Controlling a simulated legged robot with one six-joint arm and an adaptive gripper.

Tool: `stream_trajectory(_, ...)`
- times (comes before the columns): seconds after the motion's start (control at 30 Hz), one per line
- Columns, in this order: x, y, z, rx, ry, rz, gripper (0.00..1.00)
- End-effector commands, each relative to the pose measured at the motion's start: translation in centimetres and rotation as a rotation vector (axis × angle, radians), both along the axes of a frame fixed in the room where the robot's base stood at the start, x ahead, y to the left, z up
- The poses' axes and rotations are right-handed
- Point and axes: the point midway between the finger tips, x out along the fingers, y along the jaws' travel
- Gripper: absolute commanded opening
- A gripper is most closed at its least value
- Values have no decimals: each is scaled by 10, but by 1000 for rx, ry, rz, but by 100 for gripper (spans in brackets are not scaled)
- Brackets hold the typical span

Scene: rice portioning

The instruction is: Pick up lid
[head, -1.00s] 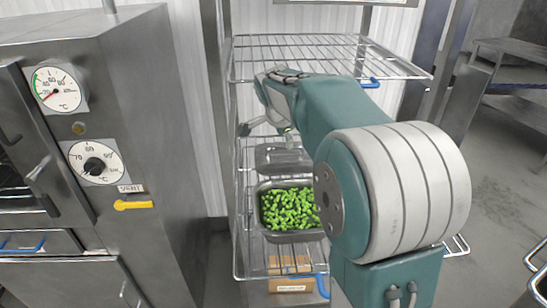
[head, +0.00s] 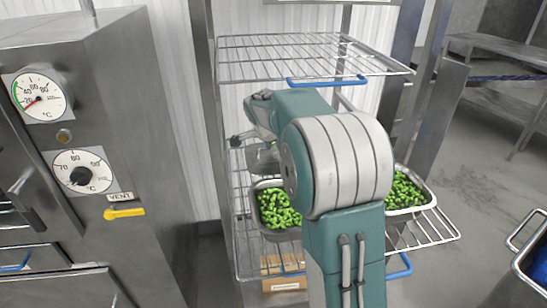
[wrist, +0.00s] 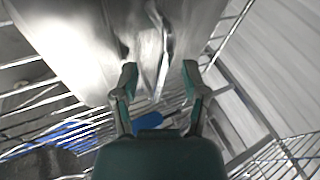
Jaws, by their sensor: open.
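A grey metal lid (head: 262,158) lies on the rack's middle shelf, behind the left pan of peas, mostly hidden by my arm. My gripper (head: 240,139) is above and beside it at the shelf's left side. In the wrist view my gripper (wrist: 159,77) has its two fingers apart. A shiny metal surface (wrist: 75,45), seemingly the lid, fills the upper left there, and a bright upright piece of it, perhaps a handle, shows between the fingers. I cannot tell whether the fingers touch it.
A pan of green peas (head: 278,225) and a second pan (head: 428,190) stand on the middle shelf. An empty wire shelf (head: 310,58) hangs above my arm. A steel oven (head: 130,130) is at the left. A cardboard box (head: 284,273) sits low.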

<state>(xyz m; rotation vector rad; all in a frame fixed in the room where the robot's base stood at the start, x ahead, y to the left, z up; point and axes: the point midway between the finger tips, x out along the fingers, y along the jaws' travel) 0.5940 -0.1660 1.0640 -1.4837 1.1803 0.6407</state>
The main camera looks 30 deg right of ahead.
Motion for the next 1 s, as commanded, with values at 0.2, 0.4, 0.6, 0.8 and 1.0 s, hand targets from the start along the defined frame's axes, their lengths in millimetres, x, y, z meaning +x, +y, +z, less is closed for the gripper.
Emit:
stream_trajectory(0.2, 3, -4, -6, 0, -3, -1, 57)
stream_trajectory(0.4, 2, -3, -6, -1, -2, -1, 0)
stream_trajectory(0.6, 2, -3, -6, 0, -1, 0, 0)
stream_trajectory(0.8, 3, -3, -7, 0, 1, 1, 0)
stream_trajectory(1.0, 2, -3, -2, -1, 2, 0, 0)
